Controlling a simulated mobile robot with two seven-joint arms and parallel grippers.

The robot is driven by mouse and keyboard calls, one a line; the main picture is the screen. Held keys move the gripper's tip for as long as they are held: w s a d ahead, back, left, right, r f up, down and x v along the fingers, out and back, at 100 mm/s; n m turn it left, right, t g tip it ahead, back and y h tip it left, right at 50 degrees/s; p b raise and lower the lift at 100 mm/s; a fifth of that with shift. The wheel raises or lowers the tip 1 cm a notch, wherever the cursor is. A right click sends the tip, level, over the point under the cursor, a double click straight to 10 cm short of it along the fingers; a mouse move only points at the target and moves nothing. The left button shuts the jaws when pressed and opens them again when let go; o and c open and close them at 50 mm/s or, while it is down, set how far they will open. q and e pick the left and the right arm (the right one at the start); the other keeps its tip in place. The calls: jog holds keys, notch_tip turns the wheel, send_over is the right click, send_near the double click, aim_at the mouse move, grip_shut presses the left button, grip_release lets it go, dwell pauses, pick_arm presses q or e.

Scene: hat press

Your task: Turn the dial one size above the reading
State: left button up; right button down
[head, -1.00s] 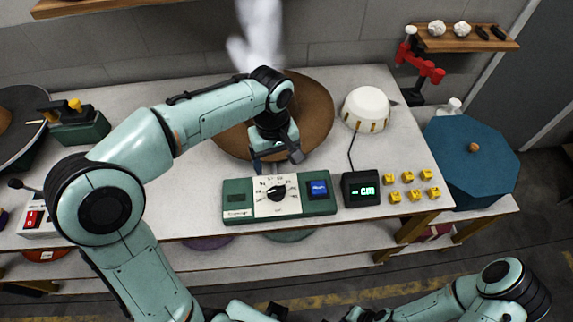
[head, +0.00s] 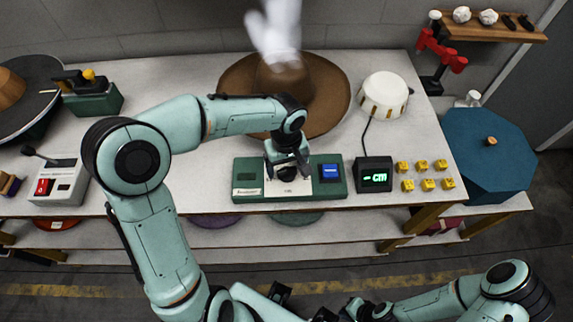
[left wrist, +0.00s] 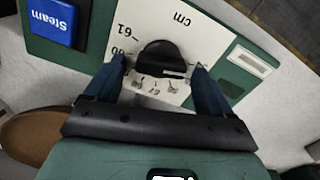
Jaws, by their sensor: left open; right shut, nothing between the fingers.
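The dial is a dark round knob on a white numbered plate; it shows in the left wrist view (left wrist: 160,57), with a pale mark near its lower edge. Numbers, including 61, and "cm" appear upside down around it. My left gripper (left wrist: 160,68) is open, its blue fingers on either side of the knob; I cannot tell if they touch it. In the head view, my left gripper (head: 288,172) covers most of the dial on the green panel (head: 246,167). The black display (head: 374,174) shows a dash and "cm" in green.
The blue Steam button (head: 331,172) is right of the dial. Several yellow blocks (head: 421,166) lie right of the display. A brown hat (head: 335,95) stands behind the panel, with white steam (head: 275,30) above it. A white dome (head: 384,94) stands at the back right.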

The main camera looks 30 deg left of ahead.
pick_arm(q)
jog(key=shift+f, duration=0.1)
jog(key=c, duration=1.1)
jog(key=shift+o, duration=0.2)
